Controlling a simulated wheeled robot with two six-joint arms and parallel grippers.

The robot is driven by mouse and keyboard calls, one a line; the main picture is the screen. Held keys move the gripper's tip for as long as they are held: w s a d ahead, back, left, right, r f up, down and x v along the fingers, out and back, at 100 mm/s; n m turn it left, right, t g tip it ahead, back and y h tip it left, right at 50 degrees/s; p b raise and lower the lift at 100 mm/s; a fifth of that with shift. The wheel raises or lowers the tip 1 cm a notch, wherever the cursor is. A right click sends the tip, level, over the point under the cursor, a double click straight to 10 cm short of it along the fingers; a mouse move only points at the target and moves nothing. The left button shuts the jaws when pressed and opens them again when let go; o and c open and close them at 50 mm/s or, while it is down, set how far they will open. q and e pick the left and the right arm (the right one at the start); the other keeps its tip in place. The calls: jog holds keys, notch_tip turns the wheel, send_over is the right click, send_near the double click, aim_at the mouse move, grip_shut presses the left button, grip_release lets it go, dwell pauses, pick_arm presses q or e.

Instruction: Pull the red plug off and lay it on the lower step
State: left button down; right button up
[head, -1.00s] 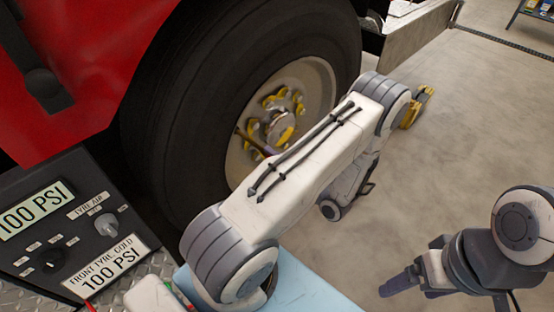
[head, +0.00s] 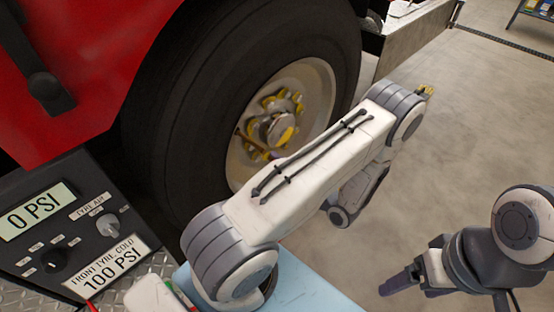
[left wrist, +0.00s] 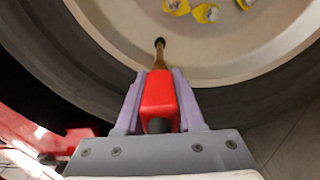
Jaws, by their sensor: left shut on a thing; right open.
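The red plug (left wrist: 158,98) sits between the two purple fingers of my left gripper (left wrist: 158,78) in the left wrist view, and the gripper is shut on it. A brass valve stem (left wrist: 159,56) runs from the wheel rim towards the plug's far end; I cannot tell if they touch. My right gripper (head: 398,284) is open and empty over the floor at the lower right. I cannot tell which surface is the lower step.
The big black tyre (head: 165,125) and rim (head: 318,85) with yellow-marked nuts stand beyond my left arm. A gauge panel (head: 70,215) reads 0 PSI at left. Diamond-plate metal (head: 150,266) and a light-blue surface (head: 315,290) lie at the bottom.

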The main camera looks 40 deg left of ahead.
pick_arm(q)
jog(key=shift+s+d+p, duration=0.15)
jog(key=shift+d+p, duration=0.2)
jog(key=shift+d, duration=1.4)
